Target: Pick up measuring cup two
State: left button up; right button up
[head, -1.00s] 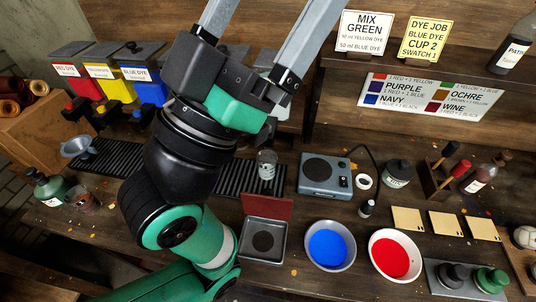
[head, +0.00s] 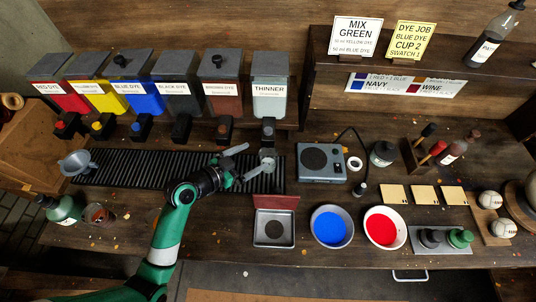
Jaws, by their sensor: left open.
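A small clear measuring cup (head: 267,157) stands on the slatted black drip grate, in front of the thinner dispenser. I cannot read a number on it. My left gripper (head: 257,158) reaches in from the left, low over the grate, with its fingers spread. One finger points behind and left of the cup. The other finger reaches the cup's near side and hides part of it. I cannot tell whether either finger touches the cup. My right gripper is not in view.
Dye dispensers line the back, ending with the thinner dispenser (head: 270,97). A grey scale (head: 322,160) stands right of the cup. A funnel (head: 75,162) is at the grate's left end. Blue (head: 329,227) and red (head: 385,228) dye bowls and a square tray (head: 274,243) stand in front.

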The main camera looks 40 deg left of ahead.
pick_arm(q)
jog(key=shift+n+g, duration=0.3)
jog(key=shift+g, duration=0.2)
jog(key=s+f, duration=0.1)
jog(key=f, duration=0.1)
jog(key=s+f, duration=0.2)
jog(key=shift+s, duration=0.15)
jog(key=shift+f, duration=0.1)
jog(key=b+x, duration=0.1)
jog(key=x, duration=0.5)
jog(key=shift+w+d+f, duration=0.1)
jog(key=shift+w, duration=0.2)
jog(key=x, duration=0.1)
jog(key=b+x, duration=0.1)
jog(key=x, duration=0.1)
jog(key=f+b+x, duration=0.1)
jog(key=x, duration=0.1)
jog(key=shift+s, duration=0.3)
jog(key=shift+w, duration=0.15)
jog(key=c, duration=1.5)
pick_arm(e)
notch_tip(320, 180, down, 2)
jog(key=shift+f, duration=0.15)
pick_arm(q)
jog(key=shift+r, duration=0.15)
